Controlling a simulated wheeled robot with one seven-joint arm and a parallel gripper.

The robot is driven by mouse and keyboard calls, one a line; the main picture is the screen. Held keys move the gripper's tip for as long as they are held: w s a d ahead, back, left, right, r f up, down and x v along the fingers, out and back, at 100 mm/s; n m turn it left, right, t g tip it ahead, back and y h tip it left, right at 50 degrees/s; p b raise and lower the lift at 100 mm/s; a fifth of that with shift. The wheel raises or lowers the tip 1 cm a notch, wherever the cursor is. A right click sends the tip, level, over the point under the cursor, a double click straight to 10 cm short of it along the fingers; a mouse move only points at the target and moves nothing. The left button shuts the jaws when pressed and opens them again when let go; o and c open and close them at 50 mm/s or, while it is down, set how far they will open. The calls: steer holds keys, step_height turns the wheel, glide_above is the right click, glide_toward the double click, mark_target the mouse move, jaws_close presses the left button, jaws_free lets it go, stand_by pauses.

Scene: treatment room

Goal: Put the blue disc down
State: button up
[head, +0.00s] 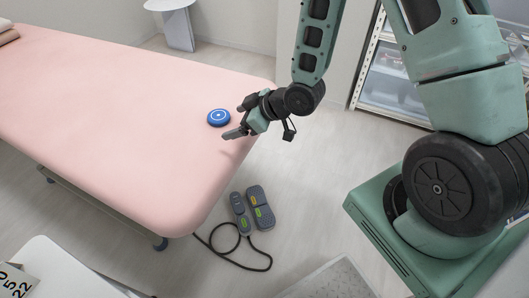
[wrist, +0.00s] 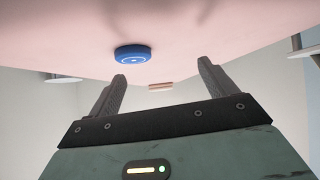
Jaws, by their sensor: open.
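The blue disc (head: 219,118) lies flat on the pink treatment table (head: 120,110), near its right end. It has a white ring mark on top.
A grey foot control (head: 252,209) with a black cable lies on the floor below the table's end. A white stand (head: 178,25) is at the back. A glass-fronted cabinet (head: 390,80) stands behind my arm. A white surface (head: 50,270) is at the lower left. The table's middle is clear.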

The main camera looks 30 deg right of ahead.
steer(key=s+a+r+g+h, duration=0.2)
steer(key=s+r, duration=0.3)
steer(key=s, duration=0.3)
steer(key=s+a+r+m+g+h, duration=0.1)
steer(key=s+a+r+g+h, duration=0.1)
steer(key=s+r, duration=0.3)
steer(key=s+a+r+g+h, duration=0.2)
steer(key=s+r+g, duration=0.2)
steer(key=s, duration=0.9)
steer(key=shift+a+r, duration=0.2)
steer(key=shift+r, duration=0.6)
steer(key=shift+s, duration=0.1)
